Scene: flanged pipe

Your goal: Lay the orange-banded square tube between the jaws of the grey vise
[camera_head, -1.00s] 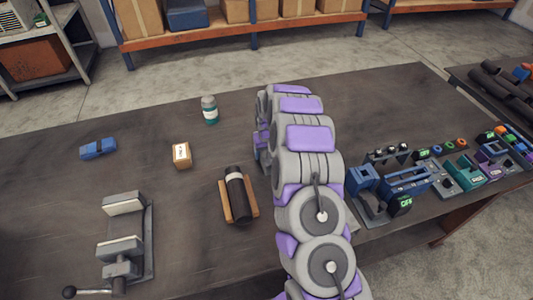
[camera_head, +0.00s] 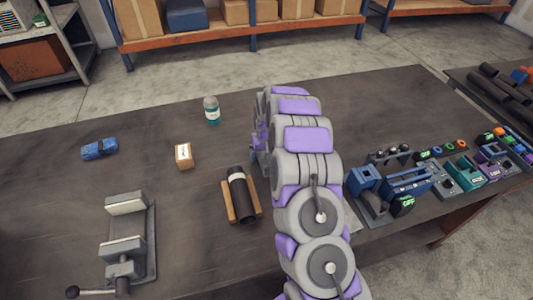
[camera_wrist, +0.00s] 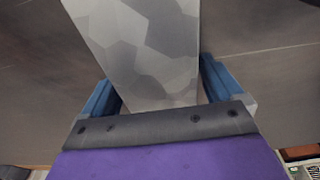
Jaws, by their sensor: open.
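The grey vise (camera_head: 128,240) stands at the lower left of the table in the head view, its jaws apart with an empty gap between them. In the wrist view my gripper (camera_wrist: 155,80) is open, with one blue finger on each side of a long, flat, mottled grey piece (camera_wrist: 145,45). This piece may be the square tube, but no orange band shows on it. I cannot tell whether the fingers touch it. In the head view my arm hides the gripper and whatever is under it.
A black pipe (camera_head: 238,190) with a pale band lies on a wooden cradle right of the vise. A small box (camera_head: 184,156), a jar (camera_head: 211,110) and a blue part (camera_head: 99,149) stand behind. Several fixtures (camera_head: 405,180) crowd the right side. The table between vise and cradle is clear.

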